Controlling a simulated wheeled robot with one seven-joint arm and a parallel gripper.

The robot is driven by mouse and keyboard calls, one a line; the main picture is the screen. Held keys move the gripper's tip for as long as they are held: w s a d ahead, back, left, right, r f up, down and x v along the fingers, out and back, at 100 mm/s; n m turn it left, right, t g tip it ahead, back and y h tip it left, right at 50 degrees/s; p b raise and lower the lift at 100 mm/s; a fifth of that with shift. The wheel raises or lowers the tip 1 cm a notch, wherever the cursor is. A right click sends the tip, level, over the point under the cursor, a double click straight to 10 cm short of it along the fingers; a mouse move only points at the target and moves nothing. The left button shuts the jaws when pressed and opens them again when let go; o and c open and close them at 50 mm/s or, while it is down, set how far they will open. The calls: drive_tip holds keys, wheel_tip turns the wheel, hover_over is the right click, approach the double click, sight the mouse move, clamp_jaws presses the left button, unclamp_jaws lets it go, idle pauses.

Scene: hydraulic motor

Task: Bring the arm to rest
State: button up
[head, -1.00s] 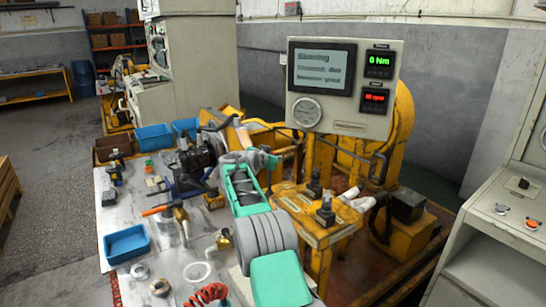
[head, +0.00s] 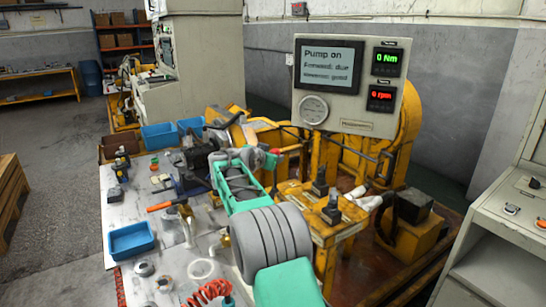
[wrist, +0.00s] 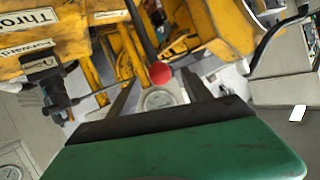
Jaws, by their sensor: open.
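My arm shows in the head view as a green and grey arm reaching from the bottom over the right edge of the work table (head: 85,285). My gripper (wrist: 160,90) shows in the wrist view with two dark fingers spread apart. Nothing is held between them. A red ball knob (wrist: 161,73) on a dark lever shows between the fingers, and I cannot tell how far beyond them it is. In the head view the gripper end lies near the yellow stand (head: 325,222) and is partly hidden by my arm.
Two black levers (head: 320,180) stand on the yellow stand. A blue tray (head: 131,239), an orange-handled tool (head: 166,204) and several fittings lie on the table. A grey console (head: 500,215) is at right.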

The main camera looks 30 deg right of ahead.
drive_tip(key=s+a+r+n+g+y+p, duration=0.1)
drive_tip(key=s+a+n+y+p, duration=0.15)
drive_tip(key=s+a, duration=0.45)
drive_tip(key=s+a+r+n+y+p, duration=0.1)
drive_tip(key=s+a+n+y+p, duration=0.15)
drive_tip(key=s+a, duration=0.45)
drive_tip(key=s+a+f+n+g+y+p, duration=0.1)
drive_tip(key=s+a+f+n+g+y, duration=0.1)
drive_tip(key=s+a, duration=0.7)
drive_tip(key=s+a+f+n+g+y+p, duration=0.2)
drive_tip(key=s+a+f+n, duration=0.3)
drive_tip(key=s, duration=1.2)
drive_tip(key=a+f+y, duration=0.1)
drive_tip(key=a, duration=0.3)
drive_tip(key=shift+a+f+n+g+y, duration=0.3)
drive_tip(key=shift+a+n+y, duration=0.05)
drive_tip(key=shift+n+y, duration=0.05)
drive_tip(key=shift+c, duration=0.2)
